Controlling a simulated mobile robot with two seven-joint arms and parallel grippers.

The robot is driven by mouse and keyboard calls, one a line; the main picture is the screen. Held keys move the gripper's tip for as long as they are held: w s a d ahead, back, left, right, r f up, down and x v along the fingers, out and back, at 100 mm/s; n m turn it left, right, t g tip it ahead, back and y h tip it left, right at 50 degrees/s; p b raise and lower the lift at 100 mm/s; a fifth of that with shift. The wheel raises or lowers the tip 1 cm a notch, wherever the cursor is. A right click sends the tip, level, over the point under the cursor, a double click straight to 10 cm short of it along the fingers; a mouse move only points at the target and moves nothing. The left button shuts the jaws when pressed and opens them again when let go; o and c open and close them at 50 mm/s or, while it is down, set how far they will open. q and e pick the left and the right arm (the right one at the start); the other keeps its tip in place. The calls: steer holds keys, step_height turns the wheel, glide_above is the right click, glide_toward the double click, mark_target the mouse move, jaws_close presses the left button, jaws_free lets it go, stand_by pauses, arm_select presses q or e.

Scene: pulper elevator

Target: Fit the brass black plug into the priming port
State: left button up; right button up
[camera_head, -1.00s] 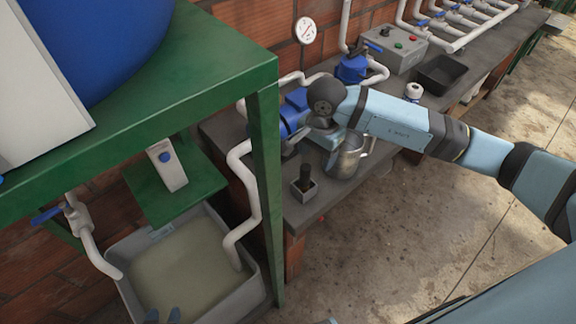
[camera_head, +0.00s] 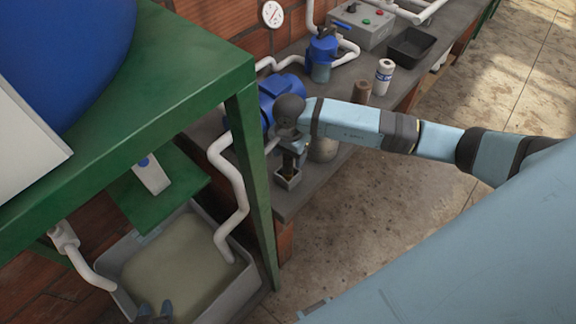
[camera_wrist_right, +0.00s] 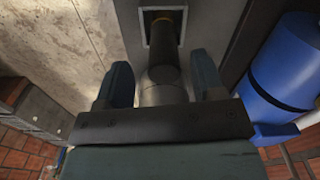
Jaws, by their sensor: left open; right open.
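The black plug with a brass band (camera_wrist_right: 163,45) stands in a small square holder (camera_wrist_right: 146,32), which also shows on the bench in the head view (camera_head: 288,180). My right gripper (camera_head: 291,160) is over the holder and hides most of the plug there. In the right wrist view its two fingers (camera_wrist_right: 162,85) are apart, with a grey rounded part between them; I cannot tell whether they touch it. The blue pump (camera_head: 279,92) is just behind my right gripper; I cannot make out the priming port. My left gripper (camera_head: 155,312) is at the bottom edge, open, over the grey tub.
A metal jug (camera_head: 323,149) stands close to the holder, partly under my right arm. The green frame (camera_head: 252,170) and a white pipe (camera_head: 225,175) are to the left. A white bottle (camera_head: 384,77), black tray (camera_head: 411,47) and control box (camera_head: 361,24) stand further back.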

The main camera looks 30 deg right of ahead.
mark_target(288, 163)
step_height(288, 163, down, 4)
steer(key=shift+w+a+f+p, duration=0.1)
steer(key=shift+w+a+p, duration=0.05)
steer(key=shift+p, duration=0.3)
steer(key=c, duration=1)
